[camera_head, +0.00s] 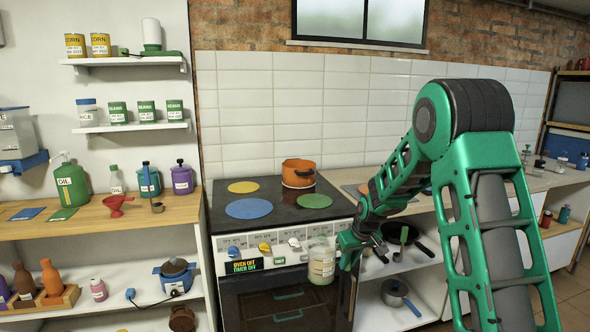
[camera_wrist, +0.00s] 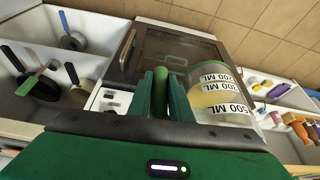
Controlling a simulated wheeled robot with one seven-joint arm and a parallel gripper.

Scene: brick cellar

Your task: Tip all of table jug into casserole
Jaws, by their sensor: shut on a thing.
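The table jug (camera_head: 321,265) is clear with a pale yellowish content and printed marks. My gripper (camera_head: 347,243) is shut on its handle, at the jug's right side in the head view. The jug hangs about upright in front of the stove's control panel and oven door, lower than the cooktop. In the wrist view the jug (camera_wrist: 217,100) shows ML marks, and its green handle lies between the fingers of my gripper (camera_wrist: 161,95). The casserole (camera_head: 298,174) is an orange pot at the back right of the cooktop, above and behind the jug. Its inside is mostly hidden.
The dark cooktop (camera_head: 275,202) has coloured round zones, its front area clear. Control knobs (camera_head: 264,248) sit just behind the jug. A wooden counter (camera_head: 150,212) with bottles and a red funnel (camera_head: 117,204) is at left. Pans (camera_head: 408,238) lie on the shelf at right.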

